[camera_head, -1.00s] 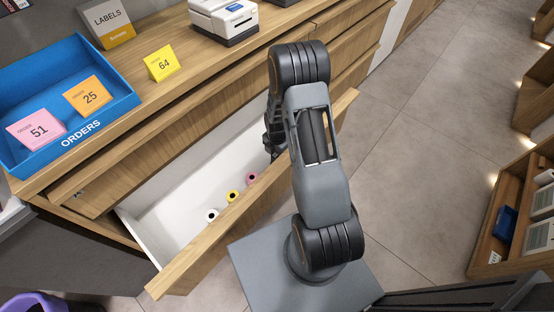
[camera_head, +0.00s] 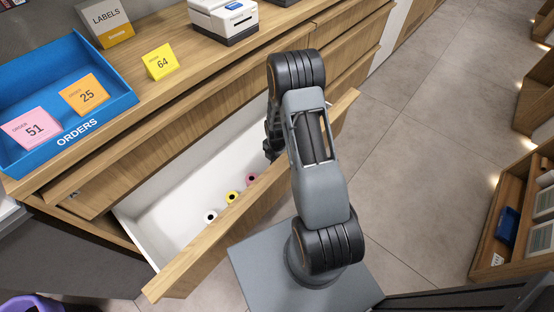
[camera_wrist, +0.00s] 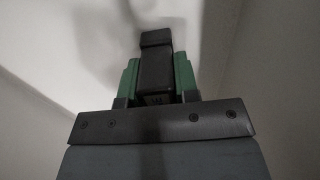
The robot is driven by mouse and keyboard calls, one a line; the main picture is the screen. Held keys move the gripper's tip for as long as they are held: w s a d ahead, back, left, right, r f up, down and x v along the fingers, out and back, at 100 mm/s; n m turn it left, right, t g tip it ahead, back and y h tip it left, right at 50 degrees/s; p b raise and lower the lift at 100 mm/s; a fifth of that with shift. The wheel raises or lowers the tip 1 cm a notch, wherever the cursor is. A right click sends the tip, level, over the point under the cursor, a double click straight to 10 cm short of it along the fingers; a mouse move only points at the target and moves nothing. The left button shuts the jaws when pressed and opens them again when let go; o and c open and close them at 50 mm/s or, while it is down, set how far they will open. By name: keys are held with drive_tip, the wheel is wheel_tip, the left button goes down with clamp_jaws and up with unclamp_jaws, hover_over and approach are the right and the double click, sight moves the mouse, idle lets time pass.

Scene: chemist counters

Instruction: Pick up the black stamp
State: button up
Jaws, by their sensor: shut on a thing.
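A black stamp (camera_wrist: 156,65) shows in the wrist view as a dark upright block with a wider cap. It stands between the two green fingers of my gripper (camera_wrist: 156,78), which is shut on it. In the head view my gripper (camera_head: 270,152) is mostly hidden behind my own arm, at the inner right part of the open drawer. The stamp cannot be made out there. The pale drawer surfaces fill the wrist view behind the stamp, and I cannot tell how high it is held.
The open white drawer (camera_head: 150,215) holds small white, yellow (camera_head: 233,197) and pink rolls near its wooden front. On the counter are a blue ORDERS tray (camera_head: 120,103), a yellow 64 card (camera_head: 159,62), a LABELS box (camera_head: 105,22) and a white printer (camera_head: 223,22). Open floor lies right.

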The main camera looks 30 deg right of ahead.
drive_tip(key=shift+c, duration=1.1)
wheel_tip(320, 180, up, 10)
drive_tip(key=p, duration=0.2)
drive_tip(key=shift+p, duration=0.3)
